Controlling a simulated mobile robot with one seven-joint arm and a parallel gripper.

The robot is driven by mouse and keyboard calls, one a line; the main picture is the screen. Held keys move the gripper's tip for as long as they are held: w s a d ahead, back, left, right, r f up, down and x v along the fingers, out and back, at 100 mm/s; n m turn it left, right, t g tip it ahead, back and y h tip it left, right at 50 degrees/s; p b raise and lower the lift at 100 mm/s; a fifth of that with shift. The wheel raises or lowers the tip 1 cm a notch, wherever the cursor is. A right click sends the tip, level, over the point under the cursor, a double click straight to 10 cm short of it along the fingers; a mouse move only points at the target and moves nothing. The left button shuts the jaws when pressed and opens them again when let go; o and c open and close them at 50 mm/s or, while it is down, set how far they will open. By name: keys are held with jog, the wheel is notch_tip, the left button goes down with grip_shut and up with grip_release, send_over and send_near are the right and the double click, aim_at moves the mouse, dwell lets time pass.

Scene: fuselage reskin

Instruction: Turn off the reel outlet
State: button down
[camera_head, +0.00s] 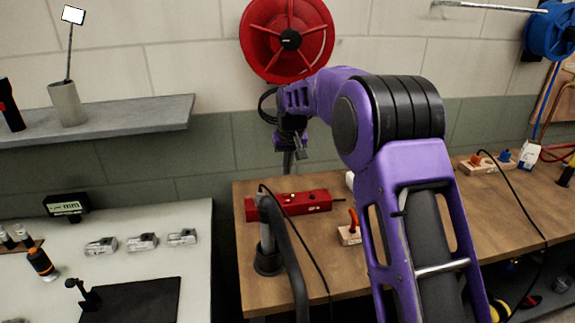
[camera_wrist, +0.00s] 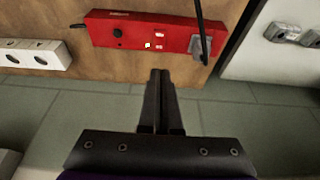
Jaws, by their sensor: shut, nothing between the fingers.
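The reel outlet appears to be the long red box (camera_head: 310,202) on the wooden bench, below the red wall reel (camera_head: 289,38). In the wrist view the red box (camera_wrist: 140,40) shows a black round part, small light-coloured parts on its face and a grey plug (camera_wrist: 197,46) with a black cable at its right end. Which small part is the switch is hard to tell. My gripper (camera_wrist: 160,75) is shut and empty, its tips pointing toward the box. They look apart from it, though the gap is unclear. In the head view my gripper (camera_head: 301,152) is above and behind the box.
A light socket block (camera_wrist: 30,57) lies beside the red box in the wrist view. A small block with an orange plug (camera_head: 352,218) is on the bench (camera_head: 425,235). A black post (camera_head: 268,255) and cable stand in front of the box. A shelf (camera_head: 120,118) is left.

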aim_at(286, 200)
jog(key=x, duration=0.9)
jog(key=shift+s+f, duration=0.2)
jog(key=shift+s, duration=0.05)
jog(key=shift+f, duration=0.4)
jog(key=shift+w+f+b, duration=0.1)
jog(key=shift+f+b, duration=0.2)
jog(key=shift+f, duration=0.1)
jog(key=shift+w+r, duration=0.1)
jog(key=shift+r, duration=0.05)
jog(key=shift+s+d+f, duration=0.15)
jog(key=shift+s+f, duration=0.1)
jog(key=shift+s, duration=0.2)
jog(key=shift+s+d+b, duration=0.15)
jog(key=shift+s+b, duration=0.2)
jog(key=shift+s, duration=0.15)
